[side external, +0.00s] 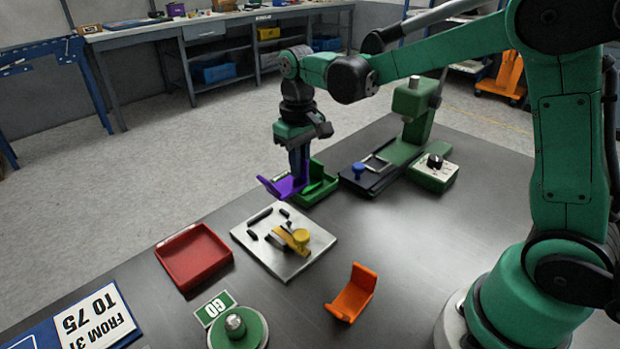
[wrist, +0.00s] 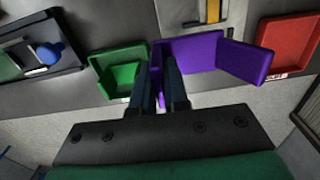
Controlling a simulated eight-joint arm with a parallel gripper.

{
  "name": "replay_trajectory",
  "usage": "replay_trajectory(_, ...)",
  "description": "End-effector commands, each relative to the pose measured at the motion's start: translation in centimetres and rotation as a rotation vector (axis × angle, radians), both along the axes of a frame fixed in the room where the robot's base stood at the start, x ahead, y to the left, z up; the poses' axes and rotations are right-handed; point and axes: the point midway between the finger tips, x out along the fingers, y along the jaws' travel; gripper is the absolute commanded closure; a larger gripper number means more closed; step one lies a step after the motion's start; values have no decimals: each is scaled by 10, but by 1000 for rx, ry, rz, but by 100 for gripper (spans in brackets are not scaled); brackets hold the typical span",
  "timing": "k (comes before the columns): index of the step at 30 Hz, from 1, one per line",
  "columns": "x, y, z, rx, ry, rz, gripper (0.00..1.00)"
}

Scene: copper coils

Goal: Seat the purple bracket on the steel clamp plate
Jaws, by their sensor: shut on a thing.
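The purple bracket (side external: 284,187) is L-shaped and held by my gripper (side external: 300,172), whose fingers are shut on it. It hangs above the front left of the green tray, apart from the plate. In the wrist view the purple bracket (wrist: 190,54) extends to the right of my gripper's fingertips (wrist: 159,64), with its flange at the far right. The steel clamp plate (side external: 286,269) lies flat on the table, in front of the bracket. Part of the plate (wrist: 178,14) shows at the wrist view's top.
The green tray (side external: 331,196) holds a green bracket (wrist: 125,76). A red tray (side external: 193,256) is left of the plate, an orange bracket (side external: 352,293) in front right. A blue-knobbed fixture (side external: 372,181), green press (side external: 417,110) and dial box (side external: 433,174) stand behind right.

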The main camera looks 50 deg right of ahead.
Motion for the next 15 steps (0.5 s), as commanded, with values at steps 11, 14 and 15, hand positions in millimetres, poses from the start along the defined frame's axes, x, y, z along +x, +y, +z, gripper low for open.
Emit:
replay_trajectory(11,19,36,-1,0,0,16,100)
replay_trajectory(14,18,36,-11,0,0,16,100)
replay_trajectory(15,18,36,-15,0,0,16,100)
